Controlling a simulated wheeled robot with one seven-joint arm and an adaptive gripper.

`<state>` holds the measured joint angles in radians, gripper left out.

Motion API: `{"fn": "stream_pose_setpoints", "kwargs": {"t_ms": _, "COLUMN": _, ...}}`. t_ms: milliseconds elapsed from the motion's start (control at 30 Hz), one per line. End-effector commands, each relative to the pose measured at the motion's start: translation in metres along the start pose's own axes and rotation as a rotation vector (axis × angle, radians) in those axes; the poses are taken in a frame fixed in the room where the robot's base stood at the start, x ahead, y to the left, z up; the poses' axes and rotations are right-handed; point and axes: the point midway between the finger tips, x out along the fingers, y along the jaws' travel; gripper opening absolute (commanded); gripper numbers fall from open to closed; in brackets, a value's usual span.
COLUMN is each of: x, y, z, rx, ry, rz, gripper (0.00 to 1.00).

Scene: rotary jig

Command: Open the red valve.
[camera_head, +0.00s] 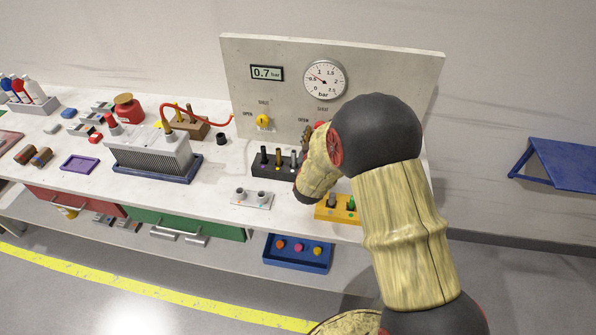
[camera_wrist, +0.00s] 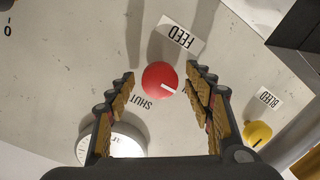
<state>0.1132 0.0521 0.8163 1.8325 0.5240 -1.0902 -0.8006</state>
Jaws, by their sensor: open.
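The red valve (camera_wrist: 160,79) is a round knob on the grey panel, seen face-on in the wrist view. A short white mark on it points to the lower right, towards the side of the right finger. The word SHUT is at its lower left and a FEED label above right. My gripper (camera_wrist: 159,76) is open, with one finger on each side of the knob; a gap shows on the left, and contact on the right cannot be told. In the head view my arm hides most of the knob; a bit of red (camera_head: 320,125) shows beside my wrist.
A yellow knob (camera_head: 263,121) labelled BLEED is left of the red one. A round gauge (camera_head: 324,79) and a display (camera_head: 267,73) reading 0.7 bar are above. A black block (camera_head: 280,172) with upright pegs stands on the bench below.

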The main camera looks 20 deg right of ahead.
Motion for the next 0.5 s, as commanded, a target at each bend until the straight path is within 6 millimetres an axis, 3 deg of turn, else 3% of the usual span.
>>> {"fn": "stream_pose_setpoints", "kwargs": {"t_ms": 500, "x": 0.0004, "y": -0.0005, "z": 0.0036, "rx": 0.570, "ry": 0.038, "rz": -0.036, "gripper": 0.52}}
